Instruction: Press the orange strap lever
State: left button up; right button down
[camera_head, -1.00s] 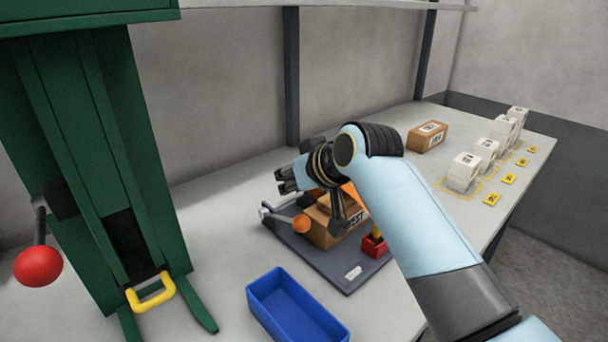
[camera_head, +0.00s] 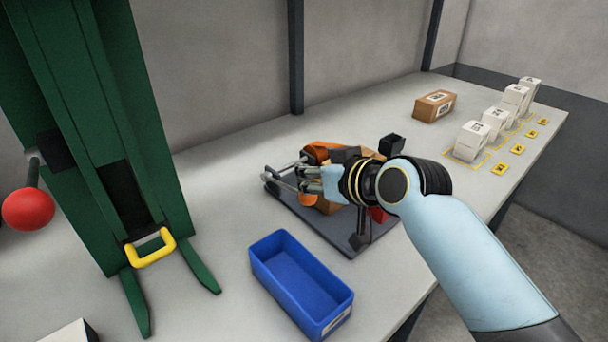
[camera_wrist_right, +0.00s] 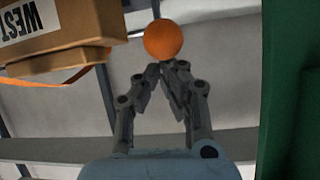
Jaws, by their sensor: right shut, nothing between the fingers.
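The strap lever has an orange ball knob (camera_head: 308,198) and metal arms at the left end of a dark base plate (camera_head: 330,236). My right gripper (camera_head: 296,180) is shut and empty over this lever end, partly covering it. In the right wrist view the orange knob (camera_wrist_right: 164,40) sits just beyond the shut fingertips (camera_wrist_right: 166,66); I cannot tell if they touch. A cardboard box (camera_wrist_right: 70,28) with a "WEST" label and an orange strap is at the upper left there. In the head view my gripper and arm hide much of the box. My left gripper is out of view.
A blue bin (camera_head: 258,275) stands in front of the plate. A green machine (camera_head: 165,190) with a yellow handle (camera_head: 150,250) and a red ball knob (camera_head: 28,209) is at the left. Another carton (camera_head: 425,110) and white boxes (camera_head: 468,148) stand at the back right.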

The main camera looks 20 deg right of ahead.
jog(key=f+b, duration=0.1)
jog(key=s+f+t+b, duration=0.1)
jog(key=f+b, duration=0.1)
jog(key=shift+d, duration=0.15)
jog(key=shift+s+f+b, duration=0.15)
jog(key=shift+f+b, duration=0.05)
jog(key=shift+b, duration=0.1)
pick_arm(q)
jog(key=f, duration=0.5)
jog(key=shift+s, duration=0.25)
pick_arm(e)
jog(key=shift+f, duration=0.1)
notch_tip(320, 180, up, 4)
jog(key=w+r+p, duration=0.1)
jog(key=w+p, duration=0.1)
jog(key=p, duration=0.2)
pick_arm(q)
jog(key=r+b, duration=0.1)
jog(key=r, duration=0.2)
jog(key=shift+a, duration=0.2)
pick_arm(e)
jog(key=f+v, duration=0.2)
jog(key=v, duration=0.7)
jog(key=shift+s+d+t, duration=0.2)
jog(key=shift+s+t, duration=0.1)
jog(key=shift+s, duration=0.05)
